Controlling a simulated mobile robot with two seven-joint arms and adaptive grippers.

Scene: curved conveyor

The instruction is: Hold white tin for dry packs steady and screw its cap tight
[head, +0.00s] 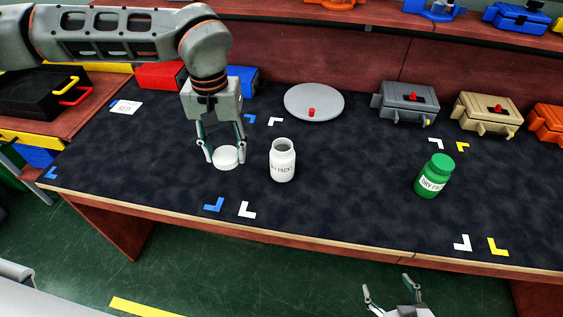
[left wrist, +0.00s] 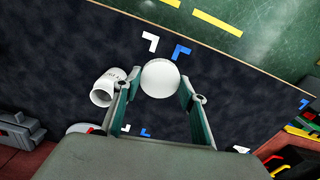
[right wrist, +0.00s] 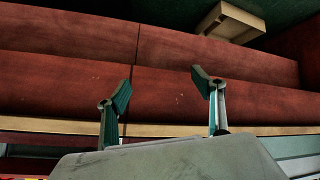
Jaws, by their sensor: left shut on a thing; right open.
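The white tin (head: 283,162), labelled for dry packs, stands upright and open-topped on the dark mat. It also shows in the left wrist view (left wrist: 104,90). My left gripper (head: 227,158) is shut on the white cap (head: 229,156), just left of the tin and apart from it. The cap also shows between the fingers in the left wrist view (left wrist: 160,77). Whether the cap touches the mat I cannot tell. My right gripper (head: 388,293) is open and empty, in front of the table edge and below the tabletop in the picture. The right wrist view shows its spread fingers (right wrist: 163,88).
A green capped jar (head: 433,176) stands at the right. Grey (head: 405,103) and tan (head: 487,113) boxes line the back right. The mat between tin and green jar is clear.

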